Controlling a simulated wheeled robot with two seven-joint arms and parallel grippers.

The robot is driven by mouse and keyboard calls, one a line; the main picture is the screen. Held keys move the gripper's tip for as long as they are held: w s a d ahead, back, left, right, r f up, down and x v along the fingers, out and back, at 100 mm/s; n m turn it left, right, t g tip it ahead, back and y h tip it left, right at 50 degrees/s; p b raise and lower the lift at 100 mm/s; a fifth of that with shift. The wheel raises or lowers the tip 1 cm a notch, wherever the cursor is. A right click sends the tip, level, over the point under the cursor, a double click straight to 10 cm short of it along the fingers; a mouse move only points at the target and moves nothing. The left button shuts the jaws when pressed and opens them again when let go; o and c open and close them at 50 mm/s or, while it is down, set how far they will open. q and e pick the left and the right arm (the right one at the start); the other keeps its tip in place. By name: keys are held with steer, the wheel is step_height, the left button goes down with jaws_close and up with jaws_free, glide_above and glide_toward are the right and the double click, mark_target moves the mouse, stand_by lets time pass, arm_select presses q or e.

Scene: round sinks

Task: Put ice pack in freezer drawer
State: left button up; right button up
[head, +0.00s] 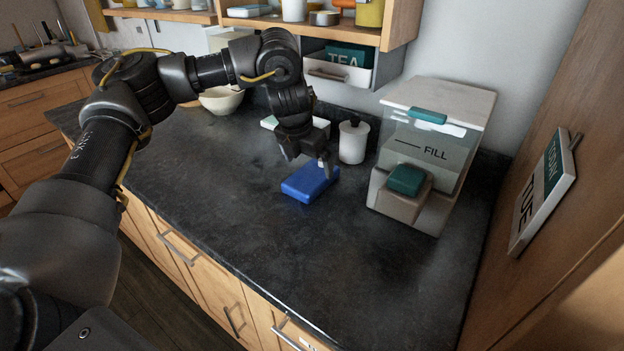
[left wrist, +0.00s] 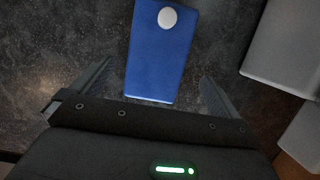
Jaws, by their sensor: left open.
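The blue ice pack (head: 309,184) lies flat on the dark countertop in the head view. In the left wrist view the ice pack (left wrist: 155,62) has a round white spot at its far end. My left gripper (head: 308,162) is above the pack in the head view. In the left wrist view its two open fingers (left wrist: 155,92) stand on either side of the pack's near end, with gaps between. My right gripper is not in view. I cannot make out a freezer drawer for certain.
A clear-sided bin marked FILL (head: 433,150) stands right of the pack. A white canister (head: 353,142) and a bowl (head: 221,100) stand behind. A TEA drawer (head: 338,66) hangs under the shelf. A wooden panel with a sign (head: 541,192) borders the right. The front counter (head: 330,260) is clear.

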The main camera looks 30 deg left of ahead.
mark_target(311, 175)
arm_select(q)
steer(key=x, duration=0.4)
steer(key=shift+w+a+p, duration=0.2)
steer(key=shift+p, duration=0.2)
steer(key=shift+f, duration=0.3)
steer(key=shift+w+f, duration=0.1)
steer(key=shift+f, duration=0.15)
steer(key=c, duration=1.3)
steer(key=shift+r, duration=0.1)
steer(key=shift+r, duration=0.1)
